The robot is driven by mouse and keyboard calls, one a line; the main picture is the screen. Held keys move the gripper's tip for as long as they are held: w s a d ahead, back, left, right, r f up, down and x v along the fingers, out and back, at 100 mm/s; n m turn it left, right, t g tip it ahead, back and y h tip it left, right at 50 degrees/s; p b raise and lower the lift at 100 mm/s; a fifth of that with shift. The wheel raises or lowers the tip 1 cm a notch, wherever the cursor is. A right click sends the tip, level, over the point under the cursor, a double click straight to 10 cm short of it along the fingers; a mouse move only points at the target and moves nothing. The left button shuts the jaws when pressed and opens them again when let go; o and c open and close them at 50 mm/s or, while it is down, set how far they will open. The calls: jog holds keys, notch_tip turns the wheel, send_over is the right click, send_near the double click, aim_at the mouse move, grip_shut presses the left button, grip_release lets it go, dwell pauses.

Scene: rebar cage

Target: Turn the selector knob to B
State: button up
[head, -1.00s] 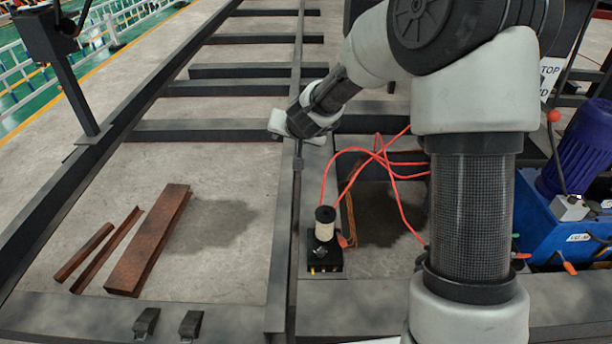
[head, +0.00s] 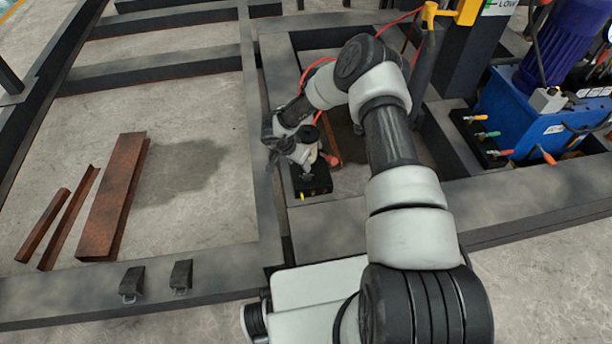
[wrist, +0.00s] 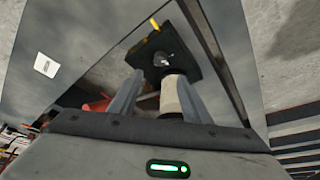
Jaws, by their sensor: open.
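The selector knob (wrist: 163,58) is a small dark grey knob on a black valve box (wrist: 155,60), with a brass-coloured fitting at the box's edge. The box also shows in the head view (head: 314,183). A cream cylinder with a dark end (wrist: 171,94) stands on the box and appears between my fingers in the wrist view, closer to the right one. I cannot tell whether a finger touches the cylinder. Position letters and the knob's setting are unreadable.
Red hoses (head: 318,64) run behind my gripper. Dark steel beams (head: 262,150) frame the box. Rusty steel pieces (head: 112,195) lie on the floor at left. A blue pump unit (head: 520,115) stands at right, and a yellow-handled post is at the back.

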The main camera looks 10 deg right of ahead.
aim_at(307, 175)
jog(key=b+x, duration=0.4)
jog(key=x, duration=0.9)
jog(key=shift+r, duration=0.1)
jog(key=c, duration=1)
jog(key=shift+c, duration=0.2)
